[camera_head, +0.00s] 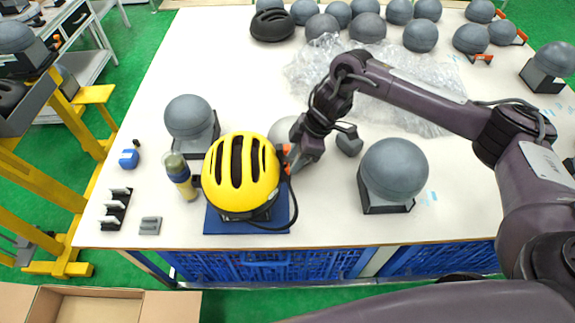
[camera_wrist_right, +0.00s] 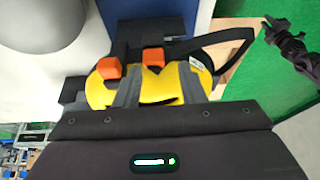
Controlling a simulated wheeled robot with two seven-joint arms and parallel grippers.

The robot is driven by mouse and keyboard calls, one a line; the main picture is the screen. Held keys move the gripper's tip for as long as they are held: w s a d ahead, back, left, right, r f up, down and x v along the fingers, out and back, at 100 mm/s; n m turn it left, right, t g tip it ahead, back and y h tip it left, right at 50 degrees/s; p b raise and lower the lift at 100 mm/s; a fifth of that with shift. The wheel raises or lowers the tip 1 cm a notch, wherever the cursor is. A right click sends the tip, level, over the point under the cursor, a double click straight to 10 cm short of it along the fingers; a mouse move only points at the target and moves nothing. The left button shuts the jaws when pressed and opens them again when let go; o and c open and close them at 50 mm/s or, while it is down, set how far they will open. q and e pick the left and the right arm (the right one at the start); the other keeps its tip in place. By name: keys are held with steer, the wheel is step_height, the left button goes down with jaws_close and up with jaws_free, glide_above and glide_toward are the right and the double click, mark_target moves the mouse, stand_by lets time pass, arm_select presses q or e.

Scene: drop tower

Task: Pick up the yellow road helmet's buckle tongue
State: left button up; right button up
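The yellow road helmet (camera_head: 241,172) sits on a grey headform over a blue mat (camera_head: 222,226) near the table's front edge. Its black strap (camera_head: 290,207) loops down on its right side, and shows in the right wrist view (camera_wrist_right: 232,42) too. I cannot make out the buckle tongue. My right gripper (camera_head: 289,158) is at the helmet's right side. In the wrist view its orange fingertips (camera_wrist_right: 131,64) are apart, over the helmet's yellow shell (camera_wrist_right: 160,88), with nothing clearly between them. A dark arm end, probably my left gripper (camera_wrist_right: 268,24), shows at the wrist view's upper right; its fingers are unclear.
A yellow-and-dark bottle (camera_head: 181,176) stands left of the helmet. Grey headforms stand behind-left (camera_head: 190,117) and right (camera_head: 393,169); another is partly hidden behind my gripper. Clear plastic wrap (camera_head: 310,72) lies behind. Small blocks lie front left.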

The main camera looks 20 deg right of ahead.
mark_target(287, 166)
steer(key=shift+w+a+f+p, duration=0.15)
steer(key=shift+w+a+f, duration=0.15)
steer(key=shift+f, duration=0.3)
steer(key=shift+w+a+f+p, duration=0.15)
steer(key=shift+w+a+f, duration=0.15)
steer(key=shift+f, duration=0.3)
steer(key=shift+a+f, duration=0.1)
steer(key=shift+f, duration=0.2)
steer(key=shift+s, duration=0.15)
steer(key=shift+c, duration=0.6)
steer(key=c, duration=0.4)
arm_select(q)
steer(key=shift+w+r, duration=0.65)
steer(key=shift+w, duration=0.1)
arm_select(e)
steer(key=shift+r, duration=0.15)
